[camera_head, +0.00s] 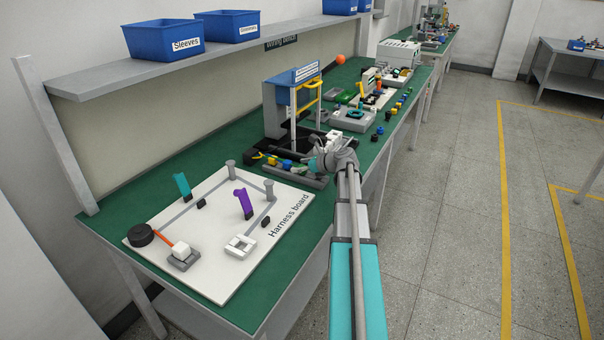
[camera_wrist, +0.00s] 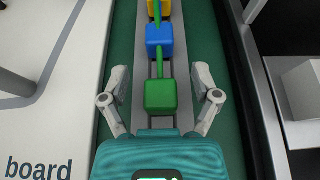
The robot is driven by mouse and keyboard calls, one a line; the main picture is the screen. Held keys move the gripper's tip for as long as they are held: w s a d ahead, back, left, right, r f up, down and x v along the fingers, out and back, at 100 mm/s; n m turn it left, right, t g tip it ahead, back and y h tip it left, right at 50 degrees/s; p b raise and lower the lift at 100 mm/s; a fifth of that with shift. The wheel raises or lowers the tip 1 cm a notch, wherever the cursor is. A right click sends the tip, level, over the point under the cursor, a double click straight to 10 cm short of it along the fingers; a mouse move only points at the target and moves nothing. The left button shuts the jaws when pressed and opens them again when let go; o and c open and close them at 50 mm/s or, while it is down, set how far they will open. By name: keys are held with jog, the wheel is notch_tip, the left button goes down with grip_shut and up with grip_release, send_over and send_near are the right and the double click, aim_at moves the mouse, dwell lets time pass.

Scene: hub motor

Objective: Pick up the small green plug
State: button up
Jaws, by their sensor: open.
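The small green plug (camera_wrist: 160,96) is a rounded green block in the wrist view, with a green strip running from its far side. It sits on a narrow grey rail or tray (camera_wrist: 136,60), nearest to me in a row. My gripper (camera_wrist: 160,101) is open, with one finger on each side of the green plug and a gap on both sides. In the head view my gripper (camera_head: 323,163) is over the near end of the tray, and the arm hides part of that row.
A blue plug (camera_wrist: 160,40) and a yellow plug (camera_wrist: 159,9) stand farther along the same tray. The white harness board (camera_wrist: 78,50) is on the left, and a dark-edged fixture (camera_wrist: 276,110) is close on the right. Blue bins (camera_head: 163,39) stand on the shelf above.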

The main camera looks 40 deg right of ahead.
dwell(0.4)
jog(key=c, duration=1.1)
jog(key=shift+r, duration=0.2)
notch_tip(320, 180, up, 2)
jog(key=shift+r+p, duration=0.1)
jog(key=shift+p, duration=1.15)
jog(key=s+d+r+p, duration=0.4)
jog(key=s+r+p, duration=0.6)
jog(key=s, duration=0.3)
jog(key=shift+s+r+p, duration=0.2)
jog(key=shift+s+p, duration=0.05)
jog(key=shift+p, duration=0.05)
jog(key=shift+s, duration=0.1)
